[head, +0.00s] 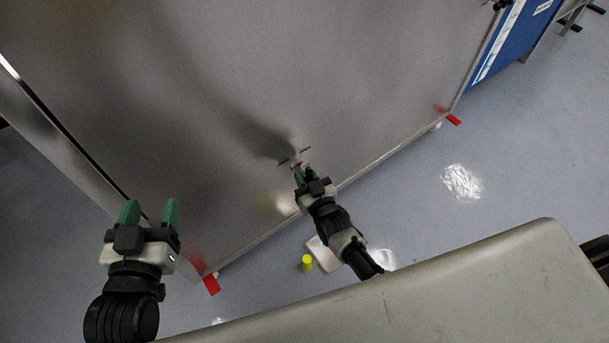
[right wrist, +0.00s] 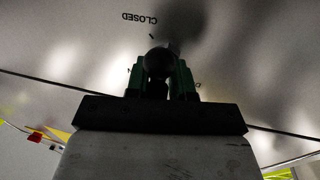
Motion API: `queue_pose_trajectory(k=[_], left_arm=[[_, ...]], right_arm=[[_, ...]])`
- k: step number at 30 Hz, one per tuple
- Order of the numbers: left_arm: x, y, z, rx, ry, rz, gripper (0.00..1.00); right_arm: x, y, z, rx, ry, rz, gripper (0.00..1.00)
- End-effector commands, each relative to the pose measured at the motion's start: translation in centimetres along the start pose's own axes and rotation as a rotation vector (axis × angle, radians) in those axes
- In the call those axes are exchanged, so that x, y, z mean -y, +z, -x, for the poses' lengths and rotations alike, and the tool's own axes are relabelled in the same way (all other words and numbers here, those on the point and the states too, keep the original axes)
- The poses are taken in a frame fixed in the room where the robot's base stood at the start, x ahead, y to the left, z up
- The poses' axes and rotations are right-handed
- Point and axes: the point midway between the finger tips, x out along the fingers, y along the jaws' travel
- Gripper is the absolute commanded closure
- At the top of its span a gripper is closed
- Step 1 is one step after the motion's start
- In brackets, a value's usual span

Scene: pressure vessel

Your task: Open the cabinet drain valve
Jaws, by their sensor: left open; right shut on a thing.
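The drain valve's dark round handle (right wrist: 158,62) shows in the right wrist view on the metal cabinet front (head: 230,80). My right gripper (head: 304,175) reaches the lower part of that front, and its green fingers are shut on the handle. The fingers hide much of the handle, so its exact turn cannot be told. An upside-down "CLOSED" label (right wrist: 139,18) is on the metal above the handle in the right wrist view. My left gripper (head: 150,208) is open and empty, in front of the cabinet's lower left side in the head view.
Red markers (head: 211,285) lie at the cabinet's lower corners. A small yellow cylinder (head: 307,262) stands on the floor near my right arm. A blue panel (head: 505,45) is at the upper right. Open floor lies right of the cabinet.

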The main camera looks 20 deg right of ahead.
Motion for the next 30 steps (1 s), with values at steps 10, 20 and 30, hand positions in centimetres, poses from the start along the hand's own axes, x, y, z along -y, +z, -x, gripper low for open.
queue_pose_trajectory(k=[10, 20, 30], left_arm=[[-0.01, 0.03, 0.01, 0.001, 0.0, 0.0, 0.42], [-0.01, 0.03, 0.02, 0.001, 0.0, 0.001, 0.42], [-0.01, 0.02, 0.02, 0.001, 0.0, 0.001, 0.42]], right_arm=[[-0.82, 0.4, 0.24, 0.007, 0.012, 0.019, 1.0], [-0.75, 0.29, 0.17, 0.004, 0.011, 0.017, 0.6], [-0.45, 0.04, 0.03, -0.002, 0.007, 0.015, 0.6]])
